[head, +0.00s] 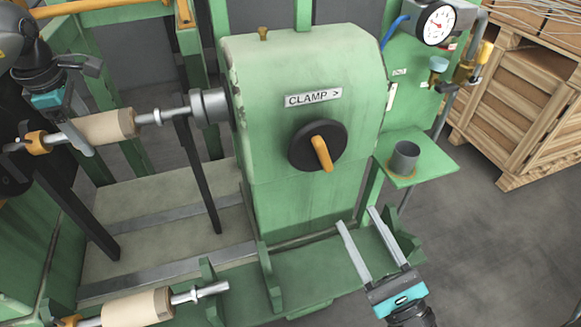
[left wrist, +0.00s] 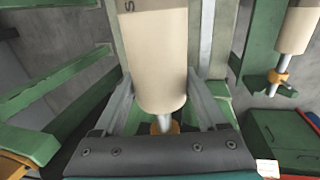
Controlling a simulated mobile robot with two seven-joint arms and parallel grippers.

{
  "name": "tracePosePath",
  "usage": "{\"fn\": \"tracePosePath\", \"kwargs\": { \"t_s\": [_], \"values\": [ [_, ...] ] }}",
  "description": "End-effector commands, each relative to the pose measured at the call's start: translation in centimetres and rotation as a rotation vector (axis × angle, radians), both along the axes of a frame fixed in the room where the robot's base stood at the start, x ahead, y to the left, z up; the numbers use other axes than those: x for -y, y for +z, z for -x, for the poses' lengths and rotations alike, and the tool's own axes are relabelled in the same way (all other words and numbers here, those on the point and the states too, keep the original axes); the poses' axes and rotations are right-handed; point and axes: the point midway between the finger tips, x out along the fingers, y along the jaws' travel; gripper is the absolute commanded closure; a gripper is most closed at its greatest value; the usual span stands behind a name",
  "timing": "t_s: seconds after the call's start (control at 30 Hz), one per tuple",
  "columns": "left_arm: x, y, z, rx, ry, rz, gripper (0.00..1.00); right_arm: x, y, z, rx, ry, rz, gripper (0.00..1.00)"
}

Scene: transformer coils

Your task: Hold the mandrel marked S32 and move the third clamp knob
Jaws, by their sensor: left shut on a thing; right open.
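The mandrel (head: 112,125), a beige cylinder on a steel shaft with an orange collar, lies level at the upper left, its shaft meeting the grey chuck (head: 210,105) of the green machine. In the left wrist view the mandrel (left wrist: 155,60) shows a partly cut-off dark mark beginning with S. My left gripper (head: 80,142) is shut on the mandrel, a finger on each side. The clamp knob (head: 318,146), black and round with an orange handle, sits on the machine face under a "CLAMP >" label. My right gripper (head: 357,217) is open and empty, below and right of the knob.
A second beige mandrel (head: 137,308) lies lower left. A green shelf (head: 437,160) with a grey cup (head: 404,157) juts out right of the machine. A pressure gauge (head: 435,24) is above it. A wooden crate (head: 515,105) stands at the right. The floor at lower right is clear.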

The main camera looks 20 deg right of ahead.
Motion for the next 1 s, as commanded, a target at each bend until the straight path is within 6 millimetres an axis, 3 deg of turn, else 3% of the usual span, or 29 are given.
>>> {"fn": "tracePosePath", "kwargs": {
  "t_s": [0.07, 0.1, 0.3, 0.67, 0.77, 1.0],
  "values": [
    [0.7, -0.6, 0.3, -0.015, -0.015, 0.006, 1.00, 0.0, 0.0, 0.0, 0.000, 0.001, 0.000, 0.47],
    [0.7, -0.6, 0.3, -0.015, -0.015, 0.006, 0.25, 0.0, -0.1, 0.0, 0.000, 0.001, 0.000, 0.47],
    [0.5, -0.5, 0.2, -0.011, -0.011, 0.005, 0.02, 0.0, 0.0, 0.0, 0.000, 0.001, 0.001, 0.47],
    [0.2, 0.4, 0.2, -0.005, -0.005, 0.004, 0.00, 0.0, 0.1, -0.1, 0.000, 0.000, 0.000, 0.47],
    [0.2, 1.7, 0.4, -0.003, -0.006, 0.004, 0.00, 0.0, 0.2, 0.0, 0.000, 0.000, 0.000, 0.47],
    [0.2, 7.2, 1.5, -0.002, -0.007, 0.004, 0.00, 0.0, 0.7, -0.1, 0.000, 0.000, 0.000, 0.47]
  ]
}}
